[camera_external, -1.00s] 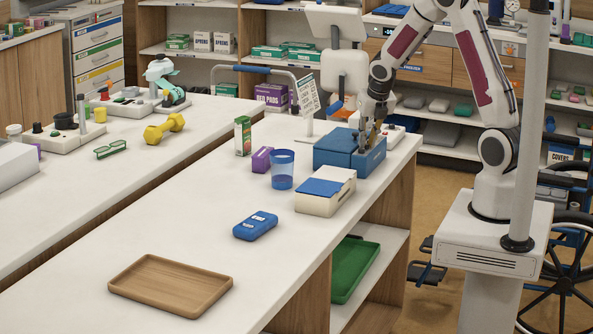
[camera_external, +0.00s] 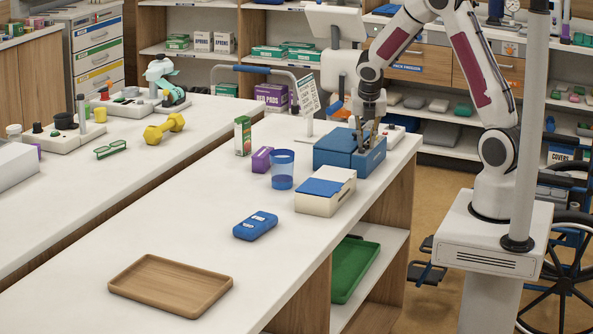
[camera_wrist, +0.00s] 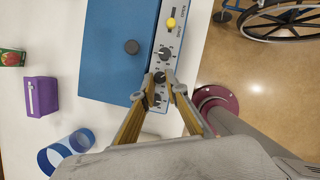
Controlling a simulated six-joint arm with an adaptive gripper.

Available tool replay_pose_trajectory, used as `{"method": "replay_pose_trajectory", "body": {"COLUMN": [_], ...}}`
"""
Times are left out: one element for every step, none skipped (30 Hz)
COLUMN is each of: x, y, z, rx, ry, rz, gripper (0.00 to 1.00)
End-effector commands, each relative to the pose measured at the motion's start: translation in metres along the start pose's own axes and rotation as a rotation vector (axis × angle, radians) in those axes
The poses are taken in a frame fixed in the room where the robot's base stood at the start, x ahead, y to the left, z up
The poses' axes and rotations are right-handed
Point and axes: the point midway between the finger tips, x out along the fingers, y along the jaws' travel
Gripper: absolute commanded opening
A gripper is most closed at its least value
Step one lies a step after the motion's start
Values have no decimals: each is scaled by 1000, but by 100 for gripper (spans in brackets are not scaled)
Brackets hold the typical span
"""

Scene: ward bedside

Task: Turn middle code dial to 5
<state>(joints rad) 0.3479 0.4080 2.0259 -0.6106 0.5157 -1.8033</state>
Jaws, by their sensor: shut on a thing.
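A blue box (camera_external: 335,150) with a grey control panel (camera_wrist: 173,40) along one side stands at the far end of the counter; it also fills the top of the wrist view (camera_wrist: 112,50). The panel carries a row of dark code dials. The middle dial (camera_wrist: 160,77) sits between the fingertips of my gripper (camera_wrist: 160,86), which is shut on it from above. One dial (camera_wrist: 164,54) is beyond it, and another (camera_wrist: 155,98) is nearer, between the fingers. The dial numbers are too small to read. My gripper (camera_external: 367,145) points down at the box in the outside view.
The front counter is mostly clear.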

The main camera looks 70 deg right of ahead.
Motion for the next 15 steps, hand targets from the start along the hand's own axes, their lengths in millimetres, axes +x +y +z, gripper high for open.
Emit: {"method": "replay_pose_trajectory", "body": {"x": [0, 0, 0, 0, 0, 0, 0, 0, 1, 1, 1, 0, 0, 0, 0], "y": [1, 2, 2, 2, 2, 2, 3, 3, 2, 3, 3, 3, 3, 4, 4], "z": [-1, -1, -1, -1, -1, -1, -1, -1, -1, -1, -1, 0, 0, 0, 0], "rx": [23, 38, 59, 76, 91, 113, 129, 145, 165, 179, 194, 211, 224, 235, 248], "ry": [1, 1, 1, 1, 1, 1, 1, 1, 1, 1, 1, 1, 1, 1, 1], "rz": [-10, -16, -26, -32, -39, -48, -54, -61, -70, -76, -81, -89, -93, -98, -104], "gripper": [0, 0, 0, 0, 0, 0, 0, 0, 0, 0, 0, 0, 0, 0, 0]}}
